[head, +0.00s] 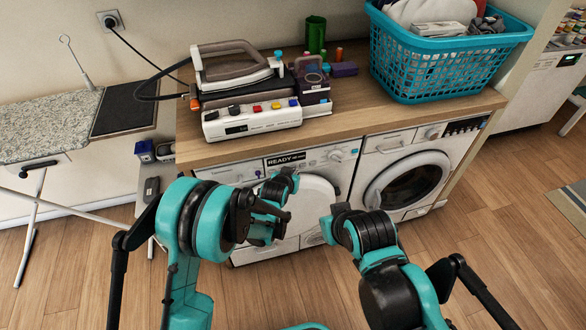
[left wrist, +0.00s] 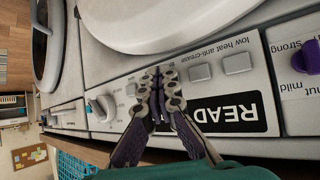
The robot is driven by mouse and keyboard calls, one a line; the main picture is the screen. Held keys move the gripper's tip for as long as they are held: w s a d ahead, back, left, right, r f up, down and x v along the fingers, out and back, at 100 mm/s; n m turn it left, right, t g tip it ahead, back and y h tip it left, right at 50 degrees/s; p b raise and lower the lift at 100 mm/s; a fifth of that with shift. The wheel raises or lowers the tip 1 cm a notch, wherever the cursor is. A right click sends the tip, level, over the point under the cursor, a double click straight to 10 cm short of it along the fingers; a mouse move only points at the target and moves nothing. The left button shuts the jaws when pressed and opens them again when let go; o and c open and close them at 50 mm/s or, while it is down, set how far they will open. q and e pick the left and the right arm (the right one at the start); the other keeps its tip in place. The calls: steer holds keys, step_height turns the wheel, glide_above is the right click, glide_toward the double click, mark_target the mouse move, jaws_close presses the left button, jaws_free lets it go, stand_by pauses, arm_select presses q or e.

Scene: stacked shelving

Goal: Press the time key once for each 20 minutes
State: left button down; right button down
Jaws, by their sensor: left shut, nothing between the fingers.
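The front-loading machine on the left has a panel with a READY display (head: 286,159). In the left wrist view this display (left wrist: 228,110) appears upside down. Beside it are grey keys: one under "low heat" (left wrist: 237,63) and one near "anti-crease" (left wrist: 200,72). A white round knob (left wrist: 101,108) sits farther left. My left gripper (left wrist: 158,76) is shut and empty, its tips over the panel between display and knob. It hides part of the key row; I cannot read a time label or tell contact. My right gripper (head: 338,216) is before the machines, its fingers unclear.
A second machine (head: 405,182) stands to the right. An ironing board (head: 45,128) stands at left.

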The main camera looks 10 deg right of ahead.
arm_select(q)
steer(key=shift+s, duration=0.65)
steer(key=shift+s+d, duration=0.1)
steer(key=shift+s, duration=2.4)
